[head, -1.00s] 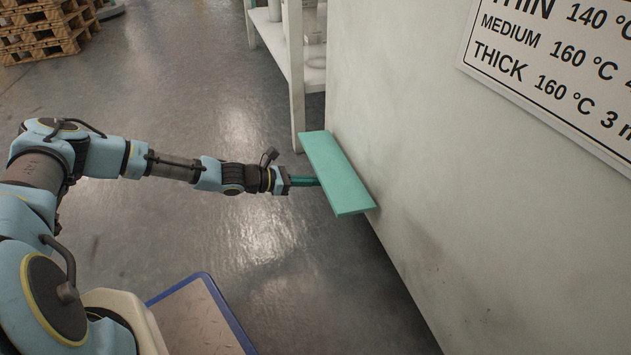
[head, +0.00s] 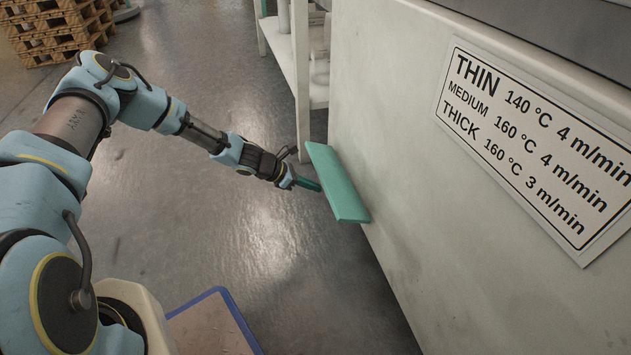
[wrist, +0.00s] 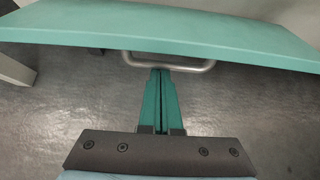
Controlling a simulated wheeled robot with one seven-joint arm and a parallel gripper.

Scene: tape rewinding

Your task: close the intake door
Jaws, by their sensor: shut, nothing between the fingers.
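The intake door is a flat teal flap (head: 338,182) standing out from the side of the white machine, tilted. In the wrist view the door (wrist: 200,27) spans the top, with a grey metal handle bar (wrist: 205,66) below its edge. My gripper (head: 319,187) is at the door's outer side. Its teal fingers (wrist: 160,72) are shut together and empty. Their tips are at the middle of the handle bar and just under the door; I cannot tell whether they touch. The door's underside is hidden in the head view.
The white machine (head: 400,130) carries a temperature sign (head: 535,140). A white shelf frame (head: 301,90) stands behind the door. Wooden pallets (head: 50,30) are at the far left. A blue-edged platform (head: 215,325) lies below. The grey floor (head: 250,110) between is clear.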

